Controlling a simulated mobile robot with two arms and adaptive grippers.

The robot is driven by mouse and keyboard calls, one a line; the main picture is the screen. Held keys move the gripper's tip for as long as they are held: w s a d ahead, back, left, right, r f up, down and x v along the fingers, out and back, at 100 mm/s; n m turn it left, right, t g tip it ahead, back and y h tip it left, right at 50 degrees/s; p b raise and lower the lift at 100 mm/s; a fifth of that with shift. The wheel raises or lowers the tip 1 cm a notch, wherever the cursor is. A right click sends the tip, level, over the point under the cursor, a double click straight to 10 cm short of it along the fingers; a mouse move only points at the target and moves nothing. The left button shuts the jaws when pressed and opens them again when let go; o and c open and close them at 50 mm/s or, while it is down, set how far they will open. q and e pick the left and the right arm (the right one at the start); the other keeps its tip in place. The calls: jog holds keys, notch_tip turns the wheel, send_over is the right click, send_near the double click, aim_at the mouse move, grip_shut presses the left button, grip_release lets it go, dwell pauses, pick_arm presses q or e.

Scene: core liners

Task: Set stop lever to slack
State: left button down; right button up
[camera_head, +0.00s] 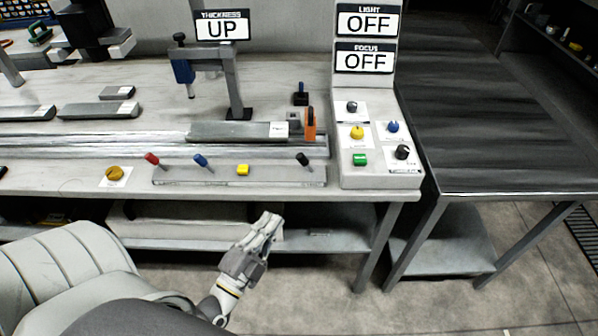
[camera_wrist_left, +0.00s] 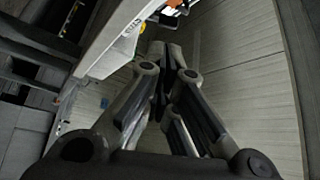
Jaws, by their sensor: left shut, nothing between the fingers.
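A pale strip (camera_head: 240,178) along the bench front bears a red-knobbed lever (camera_head: 153,159), a blue-knobbed lever (camera_head: 202,161), a yellow button (camera_head: 243,170) and a black-knobbed lever (camera_head: 304,160). I cannot read any label that tells which one is the stop lever. My left gripper (camera_head: 269,222) is shut and empty, in front of the bench edge and below the strip, apart from every lever. Its closed fingers (camera_wrist_left: 165,60) also show in the left wrist view. My right gripper is not in view.
A control box (camera_head: 380,178) with several knobs stands right of the strip, under signs reading LIGHT OFF and FOCUS OFF (camera_head: 366,57). A THICKNESS sign (camera_head: 222,26) reads UP. A dark table (camera_head: 490,120) is at the right. A shelf (camera_head: 325,228) lies under the bench.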

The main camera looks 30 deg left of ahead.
aim_at(304, 162)
pick_arm(q)
jog(key=shift+a+r, duration=0.1)
jog(key=shift+r, duration=0.35)
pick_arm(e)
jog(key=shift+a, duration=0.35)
pick_arm(q)
jog(key=p+x, duration=0.1)
jog(key=x, duration=1.3)
jog(key=shift+r, duration=0.1)
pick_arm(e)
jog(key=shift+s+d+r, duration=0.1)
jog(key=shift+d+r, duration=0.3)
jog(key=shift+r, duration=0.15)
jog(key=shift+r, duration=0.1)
